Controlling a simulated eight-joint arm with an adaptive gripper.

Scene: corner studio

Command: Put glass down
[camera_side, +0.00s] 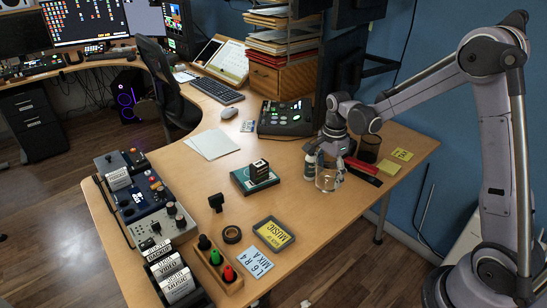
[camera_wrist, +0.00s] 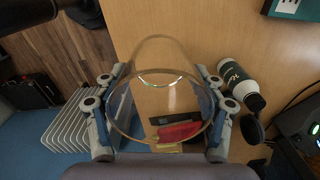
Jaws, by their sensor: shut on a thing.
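A clear glass (camera_side: 327,181) is between the fingers of my gripper (camera_side: 328,162), over the right part of the wooden desk. In the wrist view the glass (camera_wrist: 166,82) fills the middle, with a finger pair of my gripper (camera_wrist: 164,112) pressed to its left and right sides. My gripper is shut on the glass. The desk and a red object show through its clear wall. I cannot tell whether its base touches the desk.
A green-edged box (camera_side: 254,181) sits left; bare desk (camera_side: 300,215) lies in front.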

